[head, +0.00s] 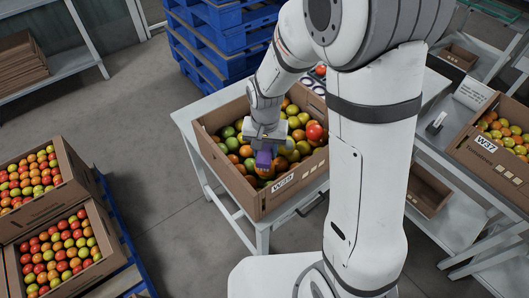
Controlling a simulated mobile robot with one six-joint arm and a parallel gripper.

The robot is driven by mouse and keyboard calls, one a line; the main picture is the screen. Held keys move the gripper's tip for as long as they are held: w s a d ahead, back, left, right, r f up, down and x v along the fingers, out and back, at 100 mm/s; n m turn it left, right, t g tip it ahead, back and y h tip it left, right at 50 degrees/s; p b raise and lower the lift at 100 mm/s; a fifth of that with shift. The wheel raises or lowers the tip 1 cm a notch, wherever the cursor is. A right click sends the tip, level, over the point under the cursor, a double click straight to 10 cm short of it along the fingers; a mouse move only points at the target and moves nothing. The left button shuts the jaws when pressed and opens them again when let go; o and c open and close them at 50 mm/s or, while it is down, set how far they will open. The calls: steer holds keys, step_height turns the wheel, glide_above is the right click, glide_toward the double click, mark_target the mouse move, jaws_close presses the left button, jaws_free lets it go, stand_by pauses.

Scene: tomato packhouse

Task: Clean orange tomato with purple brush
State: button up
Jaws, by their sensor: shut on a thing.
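My gripper (264,143) is over the front part of an open cardboard box (287,190) full of tomatoes. It is shut on a purple brush (264,158), which points down into the box. An orange tomato (265,173) lies directly below the brush near the box's front wall. The brush covers part of this tomato; I cannot tell whether they touch. Green, yellow, orange and red tomatoes lie around it, with a red tomato (315,132) at the right.
The box stands on a light table (186,117). Blue pallets (222,45) are stacked behind it. Tomato boxes (62,262) stand at the lower left, and another box (489,153) is on a right-hand rack. Open floor lies left of the table.

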steer(key=shift+w+d, duration=0.1)
steer(key=shift+w, duration=0.2)
steer(key=shift+r+p, duration=2.1)
steer(key=shift+r, duration=0.95)
steer(key=shift+f, duration=0.1)
